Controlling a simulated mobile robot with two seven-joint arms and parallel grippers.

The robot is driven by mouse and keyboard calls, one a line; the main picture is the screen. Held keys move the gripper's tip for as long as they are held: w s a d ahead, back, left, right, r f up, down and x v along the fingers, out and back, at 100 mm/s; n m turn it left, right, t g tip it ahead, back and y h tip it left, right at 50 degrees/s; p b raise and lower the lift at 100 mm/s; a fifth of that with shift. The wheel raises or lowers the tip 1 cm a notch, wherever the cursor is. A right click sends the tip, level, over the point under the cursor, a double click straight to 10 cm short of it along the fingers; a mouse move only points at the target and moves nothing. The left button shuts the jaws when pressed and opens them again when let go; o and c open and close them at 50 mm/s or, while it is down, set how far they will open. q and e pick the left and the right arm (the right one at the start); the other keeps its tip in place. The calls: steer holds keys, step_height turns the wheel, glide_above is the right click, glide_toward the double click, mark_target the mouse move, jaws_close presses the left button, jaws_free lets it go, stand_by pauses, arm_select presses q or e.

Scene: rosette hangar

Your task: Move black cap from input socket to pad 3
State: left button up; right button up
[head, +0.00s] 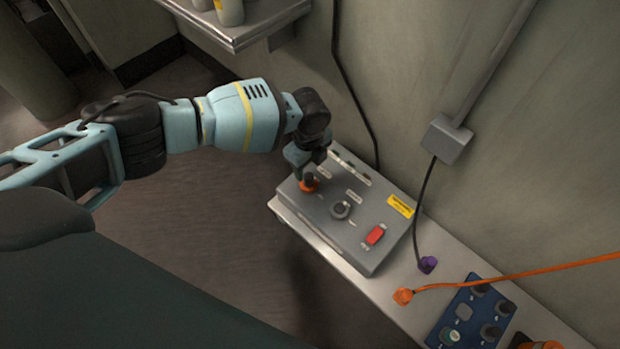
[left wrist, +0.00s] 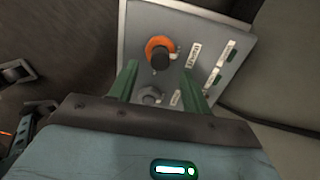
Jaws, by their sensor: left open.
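The black cap (head: 309,177) stands in a socket with an orange ring (head: 308,187) on the grey control box (head: 335,238). In the left wrist view the black cap (left wrist: 160,59) and the orange ring (left wrist: 153,43) show clearly. My left gripper (head: 304,160) is at the cap, its green fingers open. In the left wrist view the left gripper (left wrist: 158,68) has one finger on each side of the cap in the picture, with no clear contact. A blue board (head: 441,324) carries several dark caps; its pad numbers are too small to read. My right gripper is not in view.
The box also has a grey knob (head: 340,210) and a red switch (head: 376,235). A purple plug (head: 427,264) and an orange plug (head: 402,296) with an orange cable (head: 510,274) lie between box and board. The wall stands close behind the bench.

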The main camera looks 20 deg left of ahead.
mark_target(309, 176)
arm_select(q)
step_height(309, 176, down, 5)
steer(key=b, duration=0.3)
steer(key=shift+f, duration=0.1)
stand_by(0.6)
stand_by(0.5)
steer(key=shift+c, duration=0.5)
jaws_close()
